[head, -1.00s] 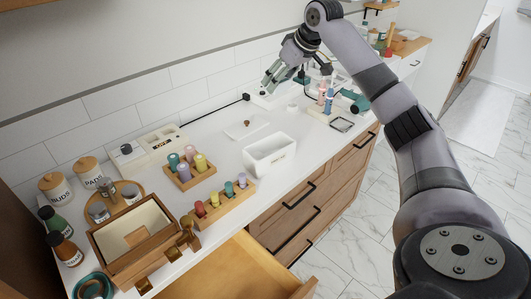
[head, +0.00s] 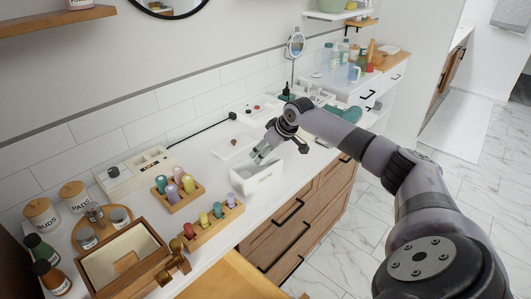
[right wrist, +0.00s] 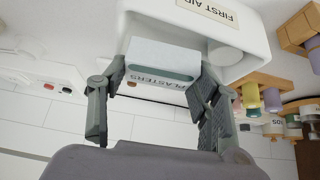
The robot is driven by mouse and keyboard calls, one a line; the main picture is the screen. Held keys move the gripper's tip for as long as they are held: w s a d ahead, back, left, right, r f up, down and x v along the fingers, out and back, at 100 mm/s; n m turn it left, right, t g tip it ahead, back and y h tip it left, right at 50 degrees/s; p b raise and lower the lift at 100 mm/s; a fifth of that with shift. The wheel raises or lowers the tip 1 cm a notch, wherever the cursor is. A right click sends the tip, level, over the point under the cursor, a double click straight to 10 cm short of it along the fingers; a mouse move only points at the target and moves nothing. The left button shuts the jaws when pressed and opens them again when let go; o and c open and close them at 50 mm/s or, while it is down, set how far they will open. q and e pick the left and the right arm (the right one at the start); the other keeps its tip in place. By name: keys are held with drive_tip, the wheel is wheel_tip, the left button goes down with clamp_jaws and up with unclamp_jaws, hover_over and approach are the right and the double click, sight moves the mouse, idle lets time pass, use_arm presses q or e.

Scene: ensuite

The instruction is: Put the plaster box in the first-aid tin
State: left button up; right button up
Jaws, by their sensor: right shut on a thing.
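The plaster box (right wrist: 163,62), pale with a grey-green panel and the word PLASTERS, is between the fingers of my right gripper (right wrist: 158,76), which is shut on it. The white first-aid tin (right wrist: 255,40), labelled FIRST AID, is open right beside and beyond the box in the right wrist view. In the head view my right gripper (head: 261,154) points down over the back of the tin (head: 265,180). The box is hard to make out there, and I cannot tell whether it is below the rim. My left gripper is not in view.
A flat white lid-like piece with a brown knob (head: 233,147) lies behind the tin. Racks of coloured bottles (head: 212,226) stand to its left, with a wooden box (head: 122,258) farther left. An open drawer (head: 235,278) juts out in front.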

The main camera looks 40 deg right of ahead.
drive_tip(key=shift+f, duration=0.7)
drive_tip(key=shift+f, duration=0.55)
drive_tip(key=o, duration=0.9)
drive_tip(key=shift+o, duration=0.2)
drive_tip(key=shift+r, duration=0.3)
drive_tip(key=b+v, duration=0.1)
drive_tip(key=v, duration=1.1)
drive_tip(key=shift+r+b, duration=0.35)
